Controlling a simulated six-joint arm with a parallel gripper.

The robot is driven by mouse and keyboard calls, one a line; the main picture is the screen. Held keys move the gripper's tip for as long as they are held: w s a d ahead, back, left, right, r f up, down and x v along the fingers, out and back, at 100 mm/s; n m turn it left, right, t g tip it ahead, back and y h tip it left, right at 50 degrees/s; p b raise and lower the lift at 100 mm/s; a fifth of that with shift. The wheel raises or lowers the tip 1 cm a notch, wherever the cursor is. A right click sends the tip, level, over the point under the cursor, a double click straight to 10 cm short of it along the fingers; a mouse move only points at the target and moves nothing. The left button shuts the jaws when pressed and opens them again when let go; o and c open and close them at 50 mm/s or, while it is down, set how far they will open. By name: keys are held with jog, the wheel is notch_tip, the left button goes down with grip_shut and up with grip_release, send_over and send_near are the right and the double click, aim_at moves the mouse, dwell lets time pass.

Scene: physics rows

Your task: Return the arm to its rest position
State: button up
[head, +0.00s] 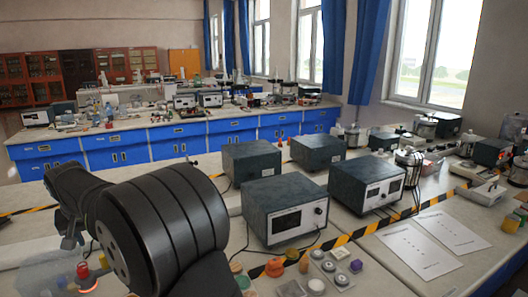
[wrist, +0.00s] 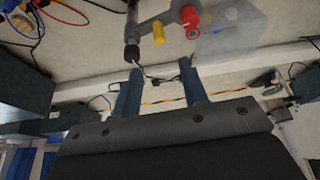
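My gripper (wrist: 161,74) shows in the wrist view as two dark blue-grey fingers set apart, with nothing held between them. A thin cable on the bench shows behind the gap. In the head view my black arm fills the lower left and hides part of the bench. My gripper end reaches to the left there, above the bench, and its fingers are hard to make out.
A red cylinder (wrist: 190,17) and a yellow cylinder (wrist: 158,32) are beyond the fingertips. Dark instrument boxes, including one with a display (head: 285,212), stand right of my arm. Small coloured pieces, including an orange one (head: 275,266), lie near the front.

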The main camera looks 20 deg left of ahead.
jog(key=v, duration=0.5)
jog(key=x, duration=1.7)
jog(key=shift+w+f, duration=0.1)
jog(key=shift+f, duration=0.3)
jog(key=shift+d+n, duration=0.3)
jog(key=shift+n, duration=0.2)
jog(key=d+n+g, duration=0.5)
jog(key=d+n, duration=0.1)
jog(key=n, duration=0.8)
jog(key=shift+w, duration=0.4)
jog(key=shift+d, duration=0.15)
jog(key=shift+g, duration=0.3)
